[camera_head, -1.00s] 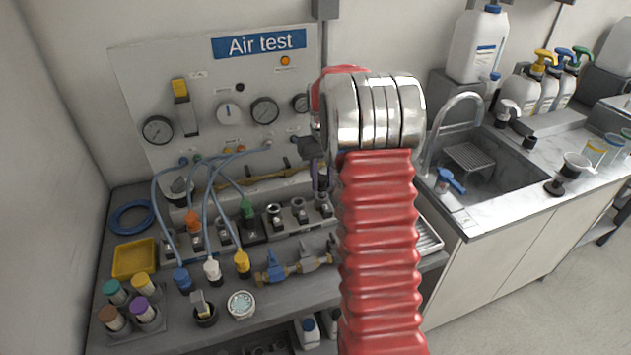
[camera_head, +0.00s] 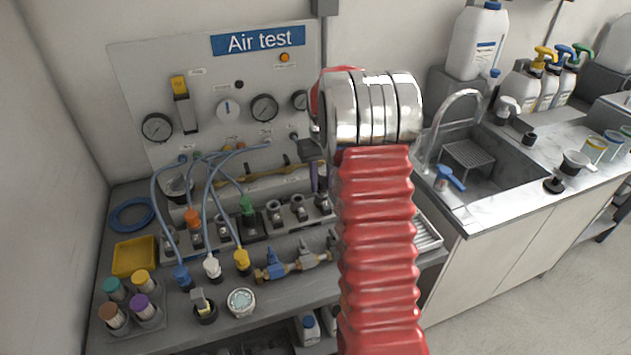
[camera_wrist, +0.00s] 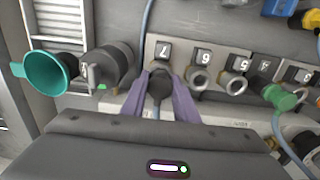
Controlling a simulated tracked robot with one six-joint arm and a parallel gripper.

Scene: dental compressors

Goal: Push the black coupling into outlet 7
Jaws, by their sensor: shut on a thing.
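In the wrist view the black coupling (camera_wrist: 160,86) is between the purple fingers of my gripper (camera_wrist: 160,92), which are shut on it. It is lined up in front of the outlet block under label 7 (camera_wrist: 164,52). A hose runs back from it toward my gripper body. Its front end is against or very close to outlet 7; I cannot tell if it is seated. In the head view my gripper (camera_head: 318,178) is at the right end of the outlet row, partly hidden by my arm, and the coupling cannot be made out.
Empty outlets 6 (camera_wrist: 200,78) and 5 (camera_wrist: 236,85) are beside it, then a green coupling (camera_wrist: 278,97). A dark cylinder (camera_wrist: 110,65) and teal funnel-shaped part (camera_wrist: 48,72) are close on the other side. Blue hoses (camera_head: 208,185) loop over the bench left of my gripper.

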